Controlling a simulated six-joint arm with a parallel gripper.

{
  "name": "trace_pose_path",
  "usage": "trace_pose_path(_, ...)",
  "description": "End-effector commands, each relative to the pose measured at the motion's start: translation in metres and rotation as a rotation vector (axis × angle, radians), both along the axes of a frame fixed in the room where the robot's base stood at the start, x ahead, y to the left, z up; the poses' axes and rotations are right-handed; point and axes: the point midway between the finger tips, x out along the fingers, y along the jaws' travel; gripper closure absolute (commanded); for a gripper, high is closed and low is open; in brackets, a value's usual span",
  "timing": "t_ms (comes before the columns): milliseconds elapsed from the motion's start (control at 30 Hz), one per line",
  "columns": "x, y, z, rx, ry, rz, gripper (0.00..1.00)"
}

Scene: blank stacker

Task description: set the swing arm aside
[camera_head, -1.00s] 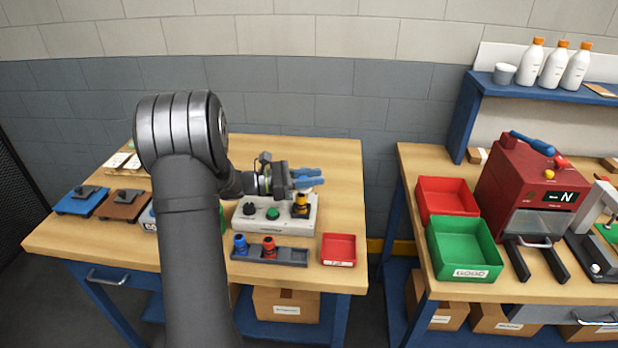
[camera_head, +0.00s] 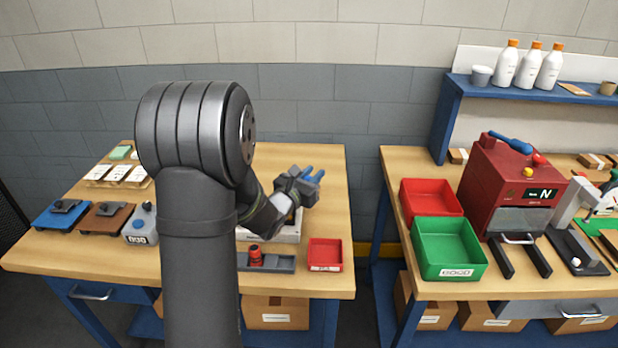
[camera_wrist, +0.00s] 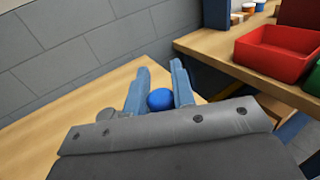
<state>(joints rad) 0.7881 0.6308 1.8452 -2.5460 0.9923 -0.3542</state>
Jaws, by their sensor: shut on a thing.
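My gripper (camera_head: 312,175) is raised over the left table, near the white control box, pointing right. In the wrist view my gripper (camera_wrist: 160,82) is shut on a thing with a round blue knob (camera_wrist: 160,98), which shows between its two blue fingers. A grey rounded piece (camera_wrist: 108,114) shows beside the left finger; I cannot tell whether it belongs to the held thing. I cannot make out clearly whether the held thing is the swing arm. My own arm hides the middle of the left table and most of the control box (camera_head: 290,236).
A grey rack (camera_head: 282,264) with a red-topped plug and a small red tray (camera_head: 325,254) lie at the table's front. Blue (camera_head: 58,215) and brown (camera_head: 105,219) plates stand at left. The table's back right is clear. Red and green bins (camera_head: 450,262) stand on the right table.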

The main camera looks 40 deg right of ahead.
Motion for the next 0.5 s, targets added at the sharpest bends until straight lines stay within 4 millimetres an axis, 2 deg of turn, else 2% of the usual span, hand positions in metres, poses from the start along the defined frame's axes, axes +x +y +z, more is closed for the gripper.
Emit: trace_pose_path(500, 0.0039, -0.0099, 0.0005, -0.001, -0.002, 0.132, 1.00)
